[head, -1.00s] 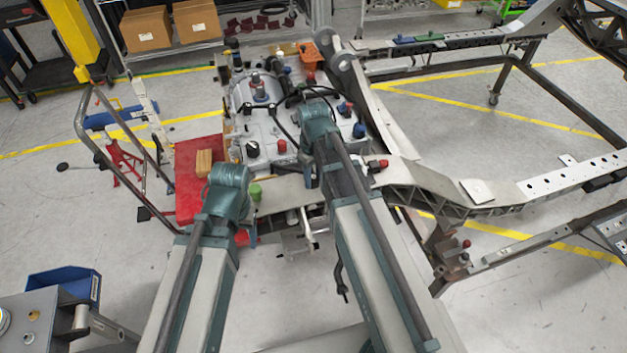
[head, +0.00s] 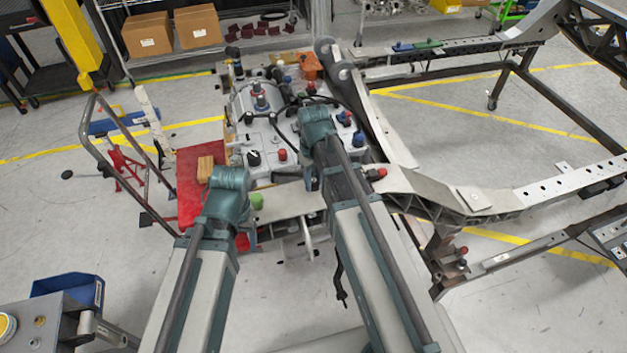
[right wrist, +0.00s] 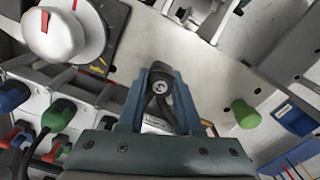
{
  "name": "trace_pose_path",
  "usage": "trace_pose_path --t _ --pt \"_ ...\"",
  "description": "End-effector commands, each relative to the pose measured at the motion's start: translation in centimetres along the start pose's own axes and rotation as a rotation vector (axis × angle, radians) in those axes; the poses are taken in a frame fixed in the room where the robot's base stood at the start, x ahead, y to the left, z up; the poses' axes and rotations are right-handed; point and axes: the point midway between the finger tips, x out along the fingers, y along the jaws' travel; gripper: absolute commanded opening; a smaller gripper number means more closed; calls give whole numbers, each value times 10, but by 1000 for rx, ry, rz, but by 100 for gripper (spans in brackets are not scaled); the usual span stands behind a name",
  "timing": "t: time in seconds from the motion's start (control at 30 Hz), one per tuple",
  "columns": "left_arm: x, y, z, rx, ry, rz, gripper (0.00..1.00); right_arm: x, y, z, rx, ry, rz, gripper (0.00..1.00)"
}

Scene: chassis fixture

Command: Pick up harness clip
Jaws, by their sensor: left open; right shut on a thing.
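In the right wrist view, my right gripper (right wrist: 162,80) is shut on a small dark clip with a round metal screw head, which I take for the harness clip (right wrist: 160,88). The clip sits between the two blue-grey fingers, over a pale flat surface. In the head view my right wrist (head: 318,125) is over the front right of the grey assembly, and its fingers and the clip are hidden beneath it. My left gripper (head: 232,182) is left of it, by the red platform's right edge; it is open, its fingers mostly hidden by my arm.
The grey assembly (head: 270,132) carries cables and coloured caps. A pale chassis rail (head: 420,188) runs close along my right arm's right side. A green cap (right wrist: 246,112) and a white knob (right wrist: 55,33) flank the right gripper. A red platform (head: 190,165) lies left.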

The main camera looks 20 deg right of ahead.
Motion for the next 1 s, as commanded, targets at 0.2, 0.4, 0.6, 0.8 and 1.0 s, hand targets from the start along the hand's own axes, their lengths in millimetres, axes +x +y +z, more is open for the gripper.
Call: trace_pose_path --t 0.2,0.4,0.6,0.8,1.0 --pt "-12 -1 1 0 0 0 69 -12 -34 18 -5 0 0 0" --pt "-17 -2 1 0 0 0 69 -17 -80 40 -4 0 0 0" --pt "-21 -2 1 0 0 0 69 -21 -118 56 -4 0 0 0" --pt "-22 -2 1 0 0 0 69 -23 -139 64 -1 0 0 0" --pt "-23 -2 1 0 0 0 69 -23 -146 66 -1 0 0 0"
